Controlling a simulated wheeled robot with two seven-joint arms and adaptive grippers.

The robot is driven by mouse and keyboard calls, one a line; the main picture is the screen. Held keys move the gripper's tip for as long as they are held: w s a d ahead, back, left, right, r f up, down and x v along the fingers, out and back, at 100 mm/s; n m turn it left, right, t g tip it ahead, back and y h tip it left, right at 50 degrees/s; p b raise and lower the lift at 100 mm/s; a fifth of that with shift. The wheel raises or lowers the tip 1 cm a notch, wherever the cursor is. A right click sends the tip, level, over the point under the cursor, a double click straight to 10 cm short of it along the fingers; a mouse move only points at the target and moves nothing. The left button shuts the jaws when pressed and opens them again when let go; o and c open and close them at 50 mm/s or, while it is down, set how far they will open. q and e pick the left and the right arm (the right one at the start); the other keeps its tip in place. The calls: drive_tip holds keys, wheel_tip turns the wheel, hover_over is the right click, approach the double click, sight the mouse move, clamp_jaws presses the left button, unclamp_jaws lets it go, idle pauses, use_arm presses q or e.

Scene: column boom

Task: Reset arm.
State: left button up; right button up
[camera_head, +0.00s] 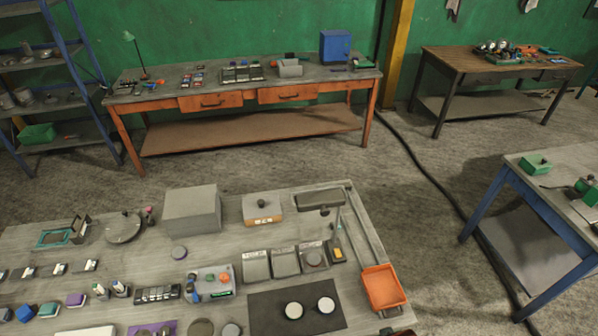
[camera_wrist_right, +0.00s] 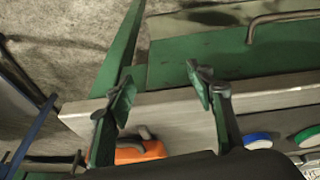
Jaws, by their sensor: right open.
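My right gripper (camera_wrist_right: 165,98) shows in the right wrist view with its two fingers spread wide apart and nothing between them. It is near the edge of a workbench, and an orange object (camera_wrist_right: 148,152) lies partly hidden below the left finger. My left gripper is in neither view. In the head view neither gripper can be made out, and the bench (camera_head: 225,280) in front carries many small parts.
An orange tray (camera_head: 383,288) sits at the bench's right end, beside a dark mat (camera_head: 265,318) with two white-topped discs. A grey box (camera_head: 192,209) stands at the back. A blue-legged table (camera_head: 485,200) stands right; open floor lies between.

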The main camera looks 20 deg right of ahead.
drive_tip(key=s+a+f+g+b, duration=0.1)
drive_tip(key=s+f+b, duration=0.1)
drive_tip(key=f, duration=1.2)
drive_tip(key=s+f+b, duration=0.2)
drive_tip(key=f, duration=1.2)
drive_tip(key=s+f+n+g+b, duration=0.1)
drive_tip(key=s+f+b, duration=0.3)
drive_tip(key=s+f, duration=1.4)
wheel_tip(320, 180, down, 3)
drive_tip(key=shift+a+y, duration=0.15)
drive_tip(key=shift+y, duration=0.15)
